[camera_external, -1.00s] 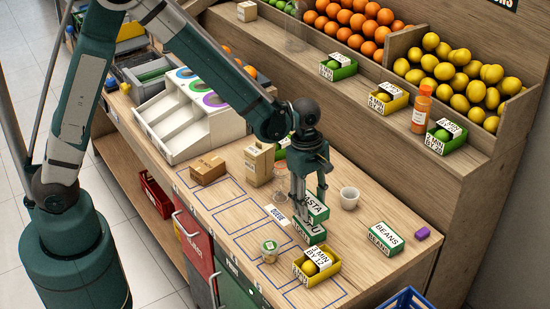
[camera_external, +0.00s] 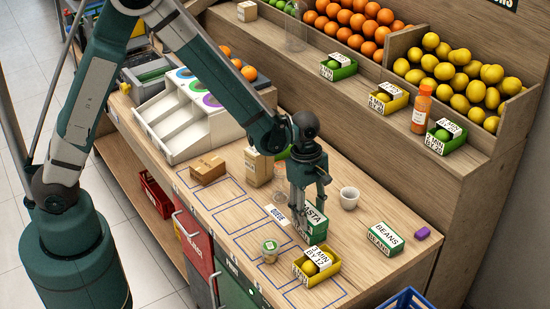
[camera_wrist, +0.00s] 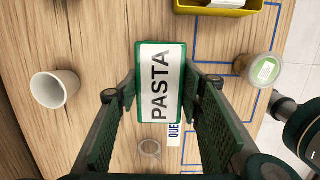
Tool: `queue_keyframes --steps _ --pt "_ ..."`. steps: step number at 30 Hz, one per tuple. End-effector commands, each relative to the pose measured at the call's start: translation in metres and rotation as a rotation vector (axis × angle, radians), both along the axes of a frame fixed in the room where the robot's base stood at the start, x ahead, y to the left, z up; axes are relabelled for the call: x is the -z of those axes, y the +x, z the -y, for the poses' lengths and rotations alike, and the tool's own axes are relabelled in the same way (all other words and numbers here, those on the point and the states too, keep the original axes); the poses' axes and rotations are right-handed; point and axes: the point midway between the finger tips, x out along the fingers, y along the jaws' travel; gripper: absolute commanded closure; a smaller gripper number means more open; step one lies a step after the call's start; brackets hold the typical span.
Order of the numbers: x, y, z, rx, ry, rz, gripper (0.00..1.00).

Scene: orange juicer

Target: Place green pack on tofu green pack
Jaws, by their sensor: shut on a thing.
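My gripper (camera_external: 312,205) is shut on the green pack (camera_external: 316,221) with a white PASTA label. In the wrist view the green pack (camera_wrist: 160,85) lies between the two fingers (camera_wrist: 165,95), label towards the camera. In the external view it is low over the counter, where the tofu green pack stood in the earlier frame. I cannot make out the tofu green pack clearly now; the held pack hides most or all of it. Whether the two touch, I cannot tell.
A small tub (camera_external: 270,250), white cup (camera_external: 349,198), BEANS pack (camera_external: 385,238), clear glass (camera_external: 278,190) and cardboard boxes (camera_external: 208,169) stand around. Counter is free between cup and BEANS pack.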

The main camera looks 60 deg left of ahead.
Motion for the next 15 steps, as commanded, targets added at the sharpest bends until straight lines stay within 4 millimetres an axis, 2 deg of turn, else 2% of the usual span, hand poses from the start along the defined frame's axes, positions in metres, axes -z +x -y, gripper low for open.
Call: queue_keyframes --steps 5,6,9,15 --pt "0.0040 0.0000 0.0000 0.000 0.000 0.000 0.77" --pt "0.0034 0.0000 0.0000 0.000 0.000 0.000 0.59" --pt "0.0030 0.0000 0.0001 0.000 0.000 0.000 0.48" --pt "0.0029 0.0000 0.0000 0.000 0.000 0.000 0.48"
